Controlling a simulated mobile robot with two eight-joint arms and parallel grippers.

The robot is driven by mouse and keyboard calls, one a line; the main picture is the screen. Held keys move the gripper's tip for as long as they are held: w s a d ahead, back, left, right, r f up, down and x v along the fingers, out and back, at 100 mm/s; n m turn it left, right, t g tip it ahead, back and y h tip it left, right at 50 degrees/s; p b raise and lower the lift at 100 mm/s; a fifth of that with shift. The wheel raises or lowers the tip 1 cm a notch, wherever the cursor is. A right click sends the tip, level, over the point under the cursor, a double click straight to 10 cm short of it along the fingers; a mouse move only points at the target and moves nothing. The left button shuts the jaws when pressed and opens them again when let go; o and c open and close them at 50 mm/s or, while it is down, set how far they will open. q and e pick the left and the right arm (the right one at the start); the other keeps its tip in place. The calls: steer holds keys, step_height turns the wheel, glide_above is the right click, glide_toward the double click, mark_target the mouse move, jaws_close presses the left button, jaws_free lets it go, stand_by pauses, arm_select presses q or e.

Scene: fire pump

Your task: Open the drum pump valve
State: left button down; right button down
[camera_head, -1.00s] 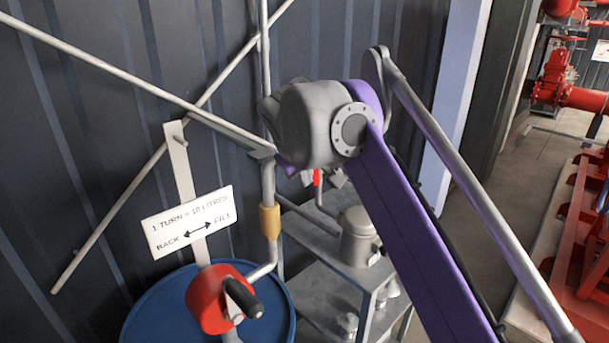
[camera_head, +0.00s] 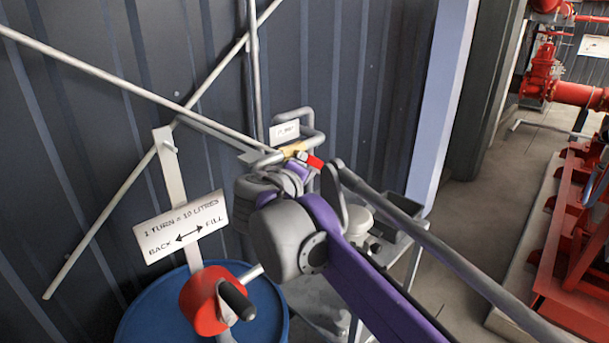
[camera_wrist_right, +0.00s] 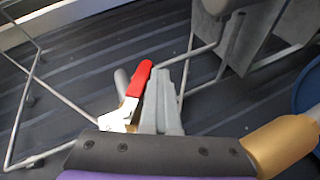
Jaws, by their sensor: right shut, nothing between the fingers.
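The valve has a red lever handle (camera_head: 315,162) and a brass body (camera_head: 293,149) on the grey pipework, right of the drum pump. The red drum pump (camera_head: 199,304) with its black-gripped crank sits on the blue drum (camera_head: 152,318). My right gripper (camera_wrist_right: 163,72) is shut and empty. In the right wrist view its fingers are just right of the red lever (camera_wrist_right: 139,79); I cannot tell whether they touch it. In the head view my right wrist hides part of the pipe and the fingertips are hard to make out. My left gripper is not in view.
A white sign (camera_head: 182,227) on a post stands above the drum. Diagonal grey poles cross the dark ribbed wall. A grey stand (camera_head: 318,302) is below my right arm. Red pump equipment (camera_head: 570,260) stands at the right, with clear floor before it.

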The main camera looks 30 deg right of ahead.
steer(key=shift+w+d+r+n+t+h+p, duration=0.1)
steer(key=shift+d+r+n+t+h+p, duration=0.1)
steer(key=shift+d+n+t+h, duration=0.25)
steer(key=shift+w+d+r+n+t+h+p, duration=0.15)
steer(key=shift+t+h+p, duration=0.15)
steer(key=shift+h, duration=0.4)
steer(key=shift+d+r+n+t+h+p, duration=0.15)
steer(key=shift+d+r+n+t+h, duration=0.1)
steer(key=shift+t+h, duration=0.25)
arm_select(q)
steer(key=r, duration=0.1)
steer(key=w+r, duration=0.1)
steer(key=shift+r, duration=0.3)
arm_select(e)
steer(key=shift+d+r, duration=0.1)
arm_select(q)
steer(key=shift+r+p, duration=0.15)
steer(key=shift+p, duration=0.15)
arm_select(e)
steer(key=shift+w+d, duration=0.1)
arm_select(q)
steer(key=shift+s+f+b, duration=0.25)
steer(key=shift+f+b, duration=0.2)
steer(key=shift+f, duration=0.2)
arm_select(e)
steer(key=v, duration=1.1)
